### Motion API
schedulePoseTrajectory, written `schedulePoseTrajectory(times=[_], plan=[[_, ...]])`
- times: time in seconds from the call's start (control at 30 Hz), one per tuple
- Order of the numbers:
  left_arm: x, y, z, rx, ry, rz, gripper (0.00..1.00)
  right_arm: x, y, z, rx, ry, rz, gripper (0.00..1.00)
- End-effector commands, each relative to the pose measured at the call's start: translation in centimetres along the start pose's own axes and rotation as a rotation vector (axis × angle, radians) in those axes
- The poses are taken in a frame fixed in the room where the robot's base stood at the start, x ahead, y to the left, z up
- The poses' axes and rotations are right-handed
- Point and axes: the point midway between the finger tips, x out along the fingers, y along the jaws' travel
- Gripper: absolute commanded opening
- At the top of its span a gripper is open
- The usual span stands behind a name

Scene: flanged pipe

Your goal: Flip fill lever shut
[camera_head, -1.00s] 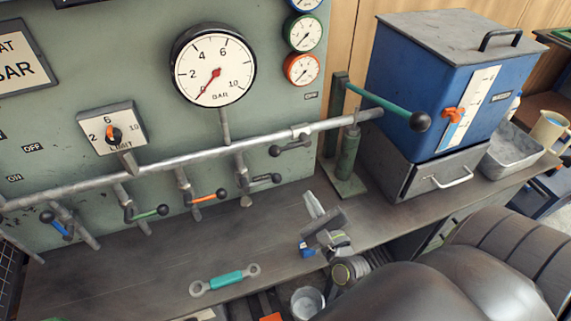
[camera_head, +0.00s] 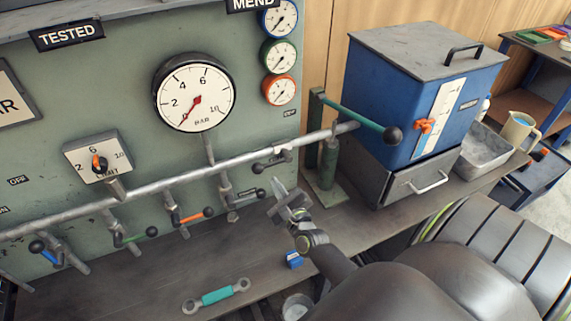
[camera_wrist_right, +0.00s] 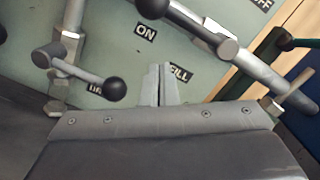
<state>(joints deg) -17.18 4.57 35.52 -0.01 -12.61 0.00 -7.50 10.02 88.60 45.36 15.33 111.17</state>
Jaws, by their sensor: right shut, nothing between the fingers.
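The fill lever (camera_head: 270,162) is a short grey handle with a black knob at the right part of the long pipe. In the right wrist view the fill lever (camera_wrist_right: 187,20) lies nearly along the pipe, its knob near the ON label (camera_wrist_right: 146,32). A label ending in "ILL" (camera_wrist_right: 181,73) is partly hidden by my fingers. My right gripper (camera_head: 277,184) is shut and empty, just below the fill lever and apart from it. Its fingertips also show in the right wrist view (camera_wrist_right: 160,68). My left gripper is not in view.
Another black-knobbed lever (camera_wrist_right: 90,78) is close left of my fingers. A pump with a teal handle (camera_head: 355,117) and a blue tank (camera_head: 400,95) stand to the right.

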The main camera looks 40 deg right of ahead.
Motion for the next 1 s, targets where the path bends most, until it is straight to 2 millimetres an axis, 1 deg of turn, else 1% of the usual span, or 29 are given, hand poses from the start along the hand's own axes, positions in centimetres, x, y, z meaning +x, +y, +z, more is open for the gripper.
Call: schedulePoseTrajectory(times=[0.03, 0.2, 0.3, 0.43, 1.0], plan=[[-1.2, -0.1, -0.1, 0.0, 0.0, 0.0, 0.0, 0.0, -0.3, 1.2, 0.004, 0.002, 0.0, 0.0], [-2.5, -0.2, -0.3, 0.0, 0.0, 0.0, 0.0, 0.3, -0.2, 2.8, 0.003, 0.001, 0.0, 0.0], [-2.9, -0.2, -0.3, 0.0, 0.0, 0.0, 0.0, 0.5, -0.1, 3.3, 0.002, 0.001, 0.0, 0.0], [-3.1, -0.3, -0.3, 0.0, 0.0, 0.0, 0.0, 0.6, 0.0, 3.6, 0.001, 0.001, 0.001, 0.0], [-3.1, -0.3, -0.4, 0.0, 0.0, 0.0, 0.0, 0.6, 0.0, 3.8, 0.026, 0.001, -0.001, 0.0]])
